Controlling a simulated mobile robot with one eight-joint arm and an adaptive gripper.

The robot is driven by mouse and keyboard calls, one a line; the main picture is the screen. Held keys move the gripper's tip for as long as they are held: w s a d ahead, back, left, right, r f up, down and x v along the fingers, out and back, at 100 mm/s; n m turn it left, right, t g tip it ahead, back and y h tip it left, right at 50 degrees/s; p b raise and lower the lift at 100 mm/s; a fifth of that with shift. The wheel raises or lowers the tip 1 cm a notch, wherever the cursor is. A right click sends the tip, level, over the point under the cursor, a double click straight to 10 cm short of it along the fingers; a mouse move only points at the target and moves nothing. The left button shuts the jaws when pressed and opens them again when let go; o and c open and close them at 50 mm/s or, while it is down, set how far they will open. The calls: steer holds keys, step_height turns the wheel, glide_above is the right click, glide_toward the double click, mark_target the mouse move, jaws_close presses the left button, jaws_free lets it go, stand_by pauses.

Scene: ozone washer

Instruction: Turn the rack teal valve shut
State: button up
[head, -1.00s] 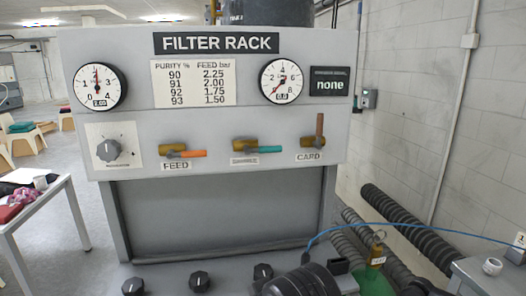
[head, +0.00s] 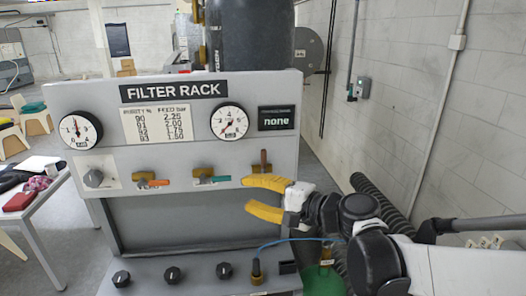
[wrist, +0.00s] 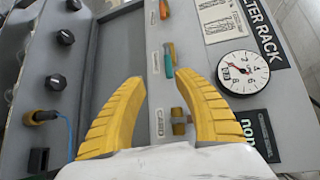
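The teal valve (head: 212,181) is the middle of three on the filter rack's front panel. Its brass body is at the left and its teal handle lies level, pointing right. In the wrist view, which is turned sideways, the teal handle (wrist: 169,60) lies just beyond my fingertips. My gripper (head: 252,195) is open and empty, its yellow fingers pointing left toward the panel, in front of the card valve and right of the teal valve. In the wrist view the open gripper (wrist: 160,80) frames the gap below the teal handle. No contact shows.
The orange feed valve (head: 150,182) is left of the teal one. The card valve (head: 262,165), with an upright handle, is close to my fingers. A lower ledge carries black knobs (head: 172,274) and a plug with a blue cable (head: 257,270). A table (head: 40,220) stands left.

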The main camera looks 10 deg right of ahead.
mark_target(224, 180)
steer(key=shift+m, duration=0.3)
steer(key=x, duration=0.3)
steer(key=r+x, duration=0.1)
steer(key=x, duration=0.3)
steer(key=w+x, duration=0.1)
steer(key=x, duration=0.2)
steer(key=shift+w+r+b, duration=0.1)
steer(key=shift+w+b, duration=0.1)
steer(key=shift+b, duration=0.1)
steer(key=shift+d, duration=0.1)
jaws_close()
